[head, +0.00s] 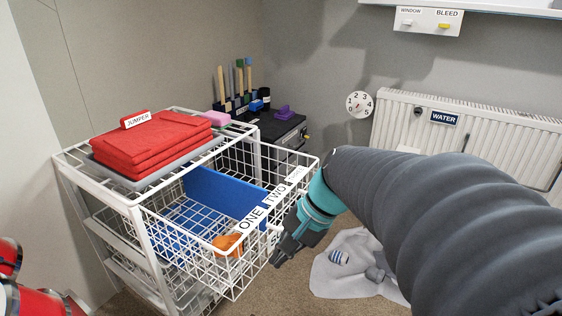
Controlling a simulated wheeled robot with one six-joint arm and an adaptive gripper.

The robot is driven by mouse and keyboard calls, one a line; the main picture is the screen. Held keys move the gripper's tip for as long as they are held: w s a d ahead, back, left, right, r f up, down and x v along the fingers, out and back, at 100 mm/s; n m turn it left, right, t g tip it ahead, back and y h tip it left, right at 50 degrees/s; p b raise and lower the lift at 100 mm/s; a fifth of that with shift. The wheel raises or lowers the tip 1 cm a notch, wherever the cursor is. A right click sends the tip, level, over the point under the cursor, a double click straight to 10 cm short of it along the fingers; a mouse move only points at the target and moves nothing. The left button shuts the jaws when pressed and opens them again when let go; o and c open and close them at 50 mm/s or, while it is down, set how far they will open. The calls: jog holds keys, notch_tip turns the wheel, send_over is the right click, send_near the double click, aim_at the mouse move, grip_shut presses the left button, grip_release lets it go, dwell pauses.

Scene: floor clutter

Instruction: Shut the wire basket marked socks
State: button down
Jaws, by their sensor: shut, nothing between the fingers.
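A white wire basket (222,270) is pulled far out of a white wire drawer frame (139,225). Its front rim carries labels that read ONE and TWO, and a smaller label (296,174) too small to read; I cannot see the word socks. A blue divider (225,192) stands inside the basket, and an orange item (228,244) lies near its front. My gripper (277,260) is shut and empty, pointing down just outside the front of the basket. Whether it touches the wires I cannot tell.
A dark cabinet (285,132) stands behind the basket. A pale cloth (345,268) lies on the carpet to the right, below a white radiator (440,135).

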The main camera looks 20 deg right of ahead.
jog(key=w+d+m+t+y, duration=0.1)
jog(key=w+d+m+y, duration=0.35)
jog(key=w+m, duration=0.2)
jog(key=m+t+y, duration=0.1)
jog(key=m+t, duration=1)
jog(key=m, duration=0.1)
send_near(308, 171)
jog(key=p+x, duration=0.1)
jog(key=x, duration=0.6)
jog(key=shift+w+f+p, duration=0.15)
jog(key=shift+p, duration=0.15)
